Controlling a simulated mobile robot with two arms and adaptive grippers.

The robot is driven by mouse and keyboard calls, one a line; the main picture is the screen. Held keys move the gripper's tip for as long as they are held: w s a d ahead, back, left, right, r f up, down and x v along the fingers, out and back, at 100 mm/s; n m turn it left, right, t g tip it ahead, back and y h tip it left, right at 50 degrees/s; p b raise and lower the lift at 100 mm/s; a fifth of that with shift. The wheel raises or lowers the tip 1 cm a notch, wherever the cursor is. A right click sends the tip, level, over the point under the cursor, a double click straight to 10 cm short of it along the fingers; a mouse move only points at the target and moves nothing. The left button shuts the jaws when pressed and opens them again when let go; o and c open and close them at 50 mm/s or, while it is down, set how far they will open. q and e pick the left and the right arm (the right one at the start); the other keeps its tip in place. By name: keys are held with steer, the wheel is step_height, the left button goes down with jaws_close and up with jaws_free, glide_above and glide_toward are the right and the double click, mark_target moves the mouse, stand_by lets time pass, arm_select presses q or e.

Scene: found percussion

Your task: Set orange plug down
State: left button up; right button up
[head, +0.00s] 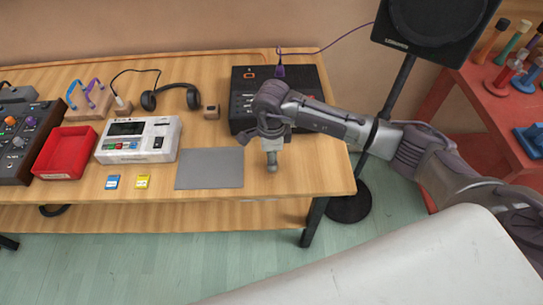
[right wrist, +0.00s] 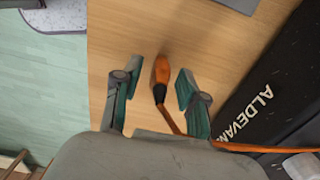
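The orange plug (right wrist: 162,70) shows in the right wrist view, with a dark collar and an orange cable running from it to the lower right. It appears to lie on the wooden table (head: 323,172). My right gripper (right wrist: 152,82) is open, its two fingers apart on either side of the plug, with gaps on both sides. In the head view my right gripper (head: 271,163) points down at the table, just right of the grey mat (head: 209,168). The plug cannot be made out there. My left gripper is not in view.
A black box (head: 243,102) marked ALDEVAN in the wrist view stands behind the gripper. Left are a white device (head: 150,150), a red tray (head: 51,162), two small cards and headphones (head: 192,97). Bare wood lies right of the mat, up to the table's edge.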

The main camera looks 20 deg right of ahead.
steer(key=shift+r, duration=0.45)
step_height(320, 180, up, 12)
steer(key=b, duration=0.2)
steer(key=shift+f, duration=0.25)
